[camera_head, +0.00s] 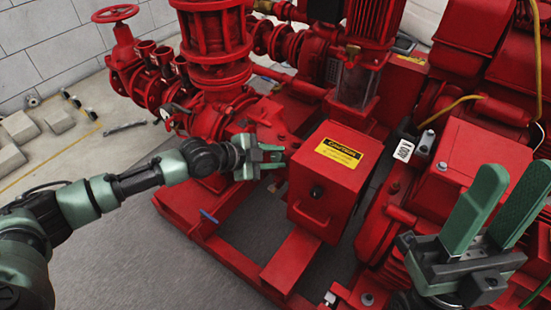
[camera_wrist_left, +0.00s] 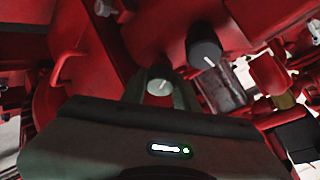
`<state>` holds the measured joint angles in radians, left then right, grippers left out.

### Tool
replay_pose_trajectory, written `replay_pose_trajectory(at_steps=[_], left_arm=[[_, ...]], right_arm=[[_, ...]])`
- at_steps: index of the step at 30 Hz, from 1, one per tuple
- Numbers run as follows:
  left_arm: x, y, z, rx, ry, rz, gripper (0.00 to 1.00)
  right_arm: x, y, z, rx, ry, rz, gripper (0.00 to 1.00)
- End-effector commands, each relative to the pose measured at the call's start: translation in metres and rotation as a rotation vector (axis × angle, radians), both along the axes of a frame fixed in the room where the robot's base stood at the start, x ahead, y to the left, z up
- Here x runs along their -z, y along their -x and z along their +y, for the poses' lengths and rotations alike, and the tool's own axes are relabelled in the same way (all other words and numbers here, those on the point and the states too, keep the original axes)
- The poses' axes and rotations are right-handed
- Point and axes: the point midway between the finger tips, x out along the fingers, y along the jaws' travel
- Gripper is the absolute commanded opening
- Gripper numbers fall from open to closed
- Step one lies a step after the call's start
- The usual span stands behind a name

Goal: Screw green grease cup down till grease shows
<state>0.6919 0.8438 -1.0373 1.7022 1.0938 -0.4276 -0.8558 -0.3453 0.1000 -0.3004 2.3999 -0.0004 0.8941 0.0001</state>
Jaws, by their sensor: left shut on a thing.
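My left gripper (camera_head: 280,157) reaches in from the left, beside the red box with the yellow caution label. In the left wrist view, a small round grey-green cap with a white line (camera_wrist_left: 160,86) sits between its fingers; it appears to be the grease cup. The fingers are shut on it. In the head view the cup is hidden by the gripper, and I cannot make out any grease. My right gripper (camera_head: 516,172) is at the lower right, its two green fingers pointing up and apart, with nothing between them.
The red caution box (camera_head: 320,190) stands just right of my left gripper. A black knob with a white mark (camera_wrist_left: 204,50) is close to the cup in the left wrist view. Red pump pipework (camera_head: 218,75) rises behind. Grey floor (camera_head: 150,240) is open at the lower left.

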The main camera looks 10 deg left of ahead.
Motion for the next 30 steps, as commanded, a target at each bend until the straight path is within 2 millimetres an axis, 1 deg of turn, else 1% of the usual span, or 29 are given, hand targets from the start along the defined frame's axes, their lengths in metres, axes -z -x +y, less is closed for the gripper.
replay_pose_trajectory(at_steps=[13,14,15,16,25,28,30], left_arm=[[-0.001,0.000,-0.001,0.007,-0.004,-0.003,0.00],[-0.001,0.000,-0.001,0.007,-0.004,-0.003,0.38],[-0.001,0.000,-0.001,0.007,-0.004,-0.003,0.49],[-0.001,0.000,-0.001,0.007,-0.004,-0.003,0.52],[-0.001,0.001,0.000,0.006,-0.004,-0.002,0.52],[-0.006,0.005,0.005,0.006,-0.006,-0.003,0.52],[-0.012,0.011,0.012,0.005,-0.007,-0.001,0.52]], right_arm=[[-0.005,0.000,0.000,0.000,0.000,-0.017,0.39],[-0.005,0.000,0.000,0.000,0.000,-0.017,0.39],[-0.005,0.000,0.000,0.000,0.000,-0.017,0.39],[-0.005,0.000,0.000,0.000,0.000,-0.017,0.39],[-0.005,0.000,0.000,0.001,-0.002,-0.015,0.39],[-0.009,0.000,0.000,0.001,-0.001,-0.014,0.39],[-0.013,0.001,-0.001,0.001,-0.003,-0.015,0.39]])
